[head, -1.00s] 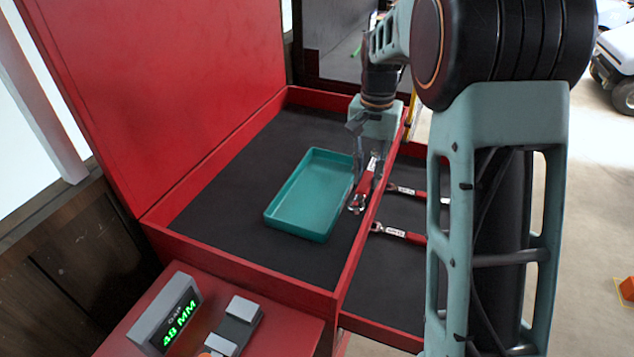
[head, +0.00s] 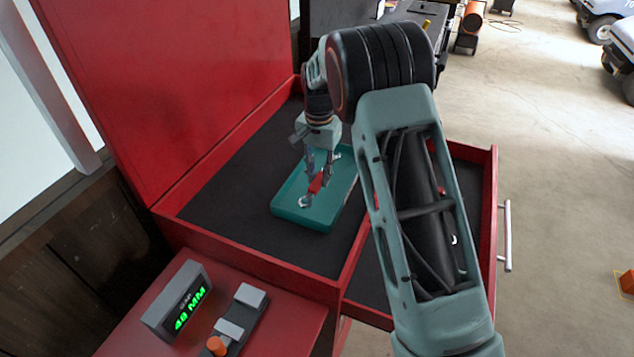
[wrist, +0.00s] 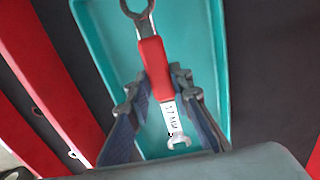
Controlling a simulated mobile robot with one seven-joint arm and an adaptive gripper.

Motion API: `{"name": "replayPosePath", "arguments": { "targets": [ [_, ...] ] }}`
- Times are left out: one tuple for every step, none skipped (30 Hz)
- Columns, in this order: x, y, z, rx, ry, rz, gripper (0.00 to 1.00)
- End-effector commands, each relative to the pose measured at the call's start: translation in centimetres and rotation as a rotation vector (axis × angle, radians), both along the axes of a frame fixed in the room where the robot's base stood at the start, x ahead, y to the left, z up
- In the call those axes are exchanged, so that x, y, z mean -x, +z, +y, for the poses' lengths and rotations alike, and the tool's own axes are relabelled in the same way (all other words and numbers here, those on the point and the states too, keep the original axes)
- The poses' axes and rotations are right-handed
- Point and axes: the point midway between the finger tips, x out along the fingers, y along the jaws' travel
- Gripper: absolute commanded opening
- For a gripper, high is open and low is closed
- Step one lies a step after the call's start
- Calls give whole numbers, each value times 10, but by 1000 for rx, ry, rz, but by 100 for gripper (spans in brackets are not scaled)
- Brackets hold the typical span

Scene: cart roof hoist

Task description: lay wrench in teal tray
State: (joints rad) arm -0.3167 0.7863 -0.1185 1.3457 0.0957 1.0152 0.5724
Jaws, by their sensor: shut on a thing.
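The wrench, with a red handle and silver ends, is held in my gripper (head: 318,178). In the wrist view the fingers close around its red handle (wrist: 155,68); the ring end points away and the open end lies toward me, beside a white label. The teal tray (head: 343,187) lies on the dark mat inside the red chest. My gripper and the wrench are over the tray, within its outline in both views. The tray floor (wrist: 100,40) shows around the wrench. I cannot tell whether the wrench touches the floor.
A red lid (head: 160,90) stands open at the left. An open drawer (head: 480,190) is at the right, mostly hidden behind my arm. A gauge reading 48 MM (head: 188,308) stands on the front shelf. Bare mat (head: 225,205) lies left of the tray.

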Motion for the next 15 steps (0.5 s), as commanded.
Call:
{"name": "replayPosePath", "arguments": {
  "targets": [
    [-1,-4,4,0,2,1,0],
    [-2,-6,6,0,2,1,0],
    [-2,-12,5,1,1,3,0],
    [-1,-17,5,0,1,4,0],
    [-1,-22,5,1,1,4,0],
    [-1,-28,5,0,0,4,0],
    [-2,-31,5,0,0,3,0],
    [-2,-33,5,0,0,1,0],
    [-3,-35,5,-1,0,0,0],
    [-3,-36,5,-1,0,-2,0],
    [-3,-36,5,-1,1,-2,0],
    [-3,-36,5,-1,1,-2,0],
    [-3,-36,5,-1,1,-2,0],
    [-3,-36,5,-1,1,-2,0],
    [-3,-36,5,-1,1,-2,0]
  ]
}}
